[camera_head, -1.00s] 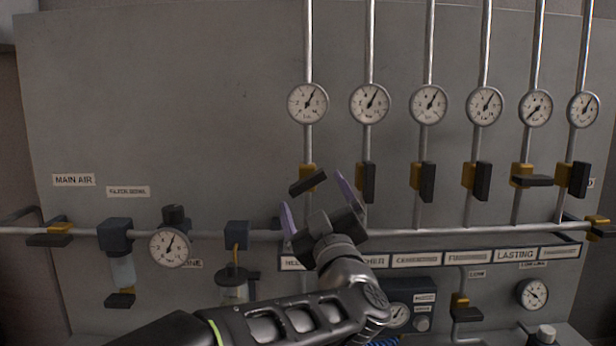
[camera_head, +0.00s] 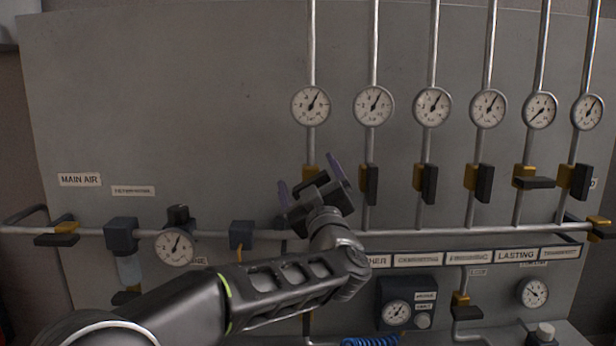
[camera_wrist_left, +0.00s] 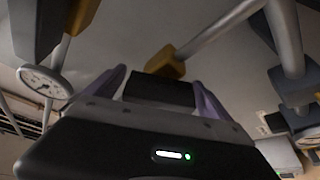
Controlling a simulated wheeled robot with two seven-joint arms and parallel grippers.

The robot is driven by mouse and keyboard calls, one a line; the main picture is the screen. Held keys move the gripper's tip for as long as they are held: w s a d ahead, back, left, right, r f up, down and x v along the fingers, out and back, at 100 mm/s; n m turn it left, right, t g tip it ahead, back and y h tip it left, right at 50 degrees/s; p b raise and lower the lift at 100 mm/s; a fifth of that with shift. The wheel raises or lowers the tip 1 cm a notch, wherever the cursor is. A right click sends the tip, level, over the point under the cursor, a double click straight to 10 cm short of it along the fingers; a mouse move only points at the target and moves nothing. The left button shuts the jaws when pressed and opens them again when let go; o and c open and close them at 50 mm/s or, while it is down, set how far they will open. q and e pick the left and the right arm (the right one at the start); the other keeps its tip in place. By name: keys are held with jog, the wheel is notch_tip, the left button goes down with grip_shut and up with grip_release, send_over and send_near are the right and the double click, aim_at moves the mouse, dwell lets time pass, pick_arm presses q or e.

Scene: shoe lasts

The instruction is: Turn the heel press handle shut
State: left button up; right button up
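The heel press valve is the leftmost of the row below the gauges. Its yellow body (camera_head: 308,171) shows just above my left gripper (camera_head: 312,183), which hides most of the dark handle. In the left wrist view, the black handle (camera_wrist_left: 160,91) lies between the two purple-grey fingers of my left gripper (camera_wrist_left: 160,97), with the yellow valve body (camera_wrist_left: 165,62) and its pipe behind it. The fingers are spread, one on each side of the handle; I cannot tell whether they touch it. My right gripper is in neither view.
Neighbouring valve handles (camera_head: 371,184) hang downward close to the right. The heel gauge (camera_head: 311,105) is above. A horizontal pipe (camera_head: 430,231) and a label strip (camera_head: 470,257) run below. The left regulator gauge (camera_head: 174,246) is near my forearm. The upper left panel (camera_head: 160,90) is bare.

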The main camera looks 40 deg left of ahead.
pick_arm(q)
jog(key=c, duration=1.3)
jog(key=shift+m+b, duration=0.3)
jog(key=shift+m, duration=0.3)
jog(key=m+t+h+b, duration=0.1)
jog(key=m+t, duration=0.1)
jog(key=m, duration=0.1)
jog(key=shift+d+m, duration=0.15)
jog(key=shift+m, duration=0.15)
jog(key=shift+w+d+r+m+t+h+b, duration=0.1)
jog(key=shift+m+t+h+b, duration=0.25)
jog(key=shift+m, duration=0.7)
jog(key=shift+w+m+t+h+b, duration=0.1)
jog(key=shift+m+t+h, duration=0.4)
jog(key=shift+m, duration=0.55)
jog(key=o, duration=1.4)
